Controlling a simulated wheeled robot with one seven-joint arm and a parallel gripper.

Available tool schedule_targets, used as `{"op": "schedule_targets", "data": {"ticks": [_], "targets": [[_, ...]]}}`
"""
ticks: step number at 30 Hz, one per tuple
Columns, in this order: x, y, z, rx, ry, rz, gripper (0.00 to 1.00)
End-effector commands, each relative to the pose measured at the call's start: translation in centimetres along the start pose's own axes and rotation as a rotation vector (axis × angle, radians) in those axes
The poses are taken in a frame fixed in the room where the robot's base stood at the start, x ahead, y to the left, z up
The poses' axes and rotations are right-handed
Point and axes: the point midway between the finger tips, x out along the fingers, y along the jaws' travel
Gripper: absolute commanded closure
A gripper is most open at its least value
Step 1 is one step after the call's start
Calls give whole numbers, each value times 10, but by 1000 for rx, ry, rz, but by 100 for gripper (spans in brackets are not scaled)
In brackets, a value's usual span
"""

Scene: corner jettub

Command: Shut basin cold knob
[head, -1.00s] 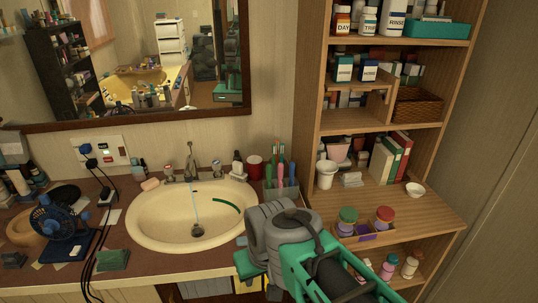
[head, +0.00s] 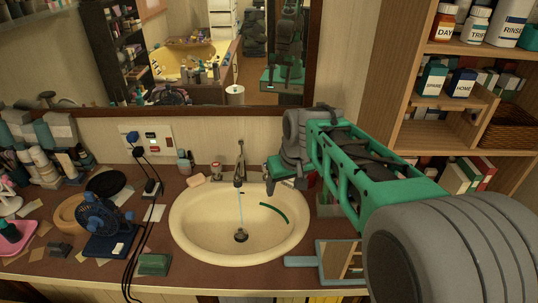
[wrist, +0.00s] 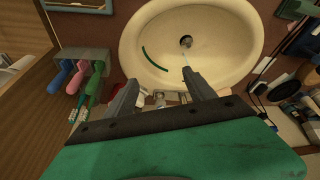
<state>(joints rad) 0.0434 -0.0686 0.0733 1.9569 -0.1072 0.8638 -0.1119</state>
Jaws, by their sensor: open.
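The cream basin (head: 205,240) is set in the brown counter, and a thin stream of water runs from its metal faucet (head: 240,165) to the drain. The left knob (head: 217,168) stands beside the faucet. The cold knob, right of the faucet, is hidden behind my gripper (head: 283,182) in the head view. In the wrist view my gripper (wrist: 160,78) is open, its two fingers reaching over the back rim of the basin. A small pale part, seemingly the cold knob (wrist: 160,98), shows between the fingers. Contact cannot be told.
Toothbrushes (wrist: 80,75) in a grey holder stand beside my gripper, with a pale bottle (wrist: 138,88) nearby. A mirror (head: 190,60) hangs behind. A wooden shelf (head: 400,100) stands right. A framed item (head: 335,262) lies at the front.

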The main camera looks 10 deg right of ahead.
Motion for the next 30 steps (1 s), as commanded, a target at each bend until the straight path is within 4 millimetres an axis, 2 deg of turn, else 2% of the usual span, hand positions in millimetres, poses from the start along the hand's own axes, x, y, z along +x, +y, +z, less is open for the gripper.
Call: {"op": "schedule_targets", "data": {"ticks": [1, 3, 6, 10, 12, 15, 20, 27, 30], "targets": [[4, 6, -37, -28, -3, -13, 37], [22, 15, -81, -71, 11, -28, 37], [54, 29, -132, -129, 29, -48, 37], [96, 45, -173, -183, 54, -66, 37], [112, 49, -184, -204, 62, -72, 37], [125, 53, -190, -217, 69, -76, 37], [146, 52, -192, -219, 68, -77, 37], [190, 49, -195, -218, 70, -76, 37], [200, 48, -195, -218, 70, -75, 37]]}}
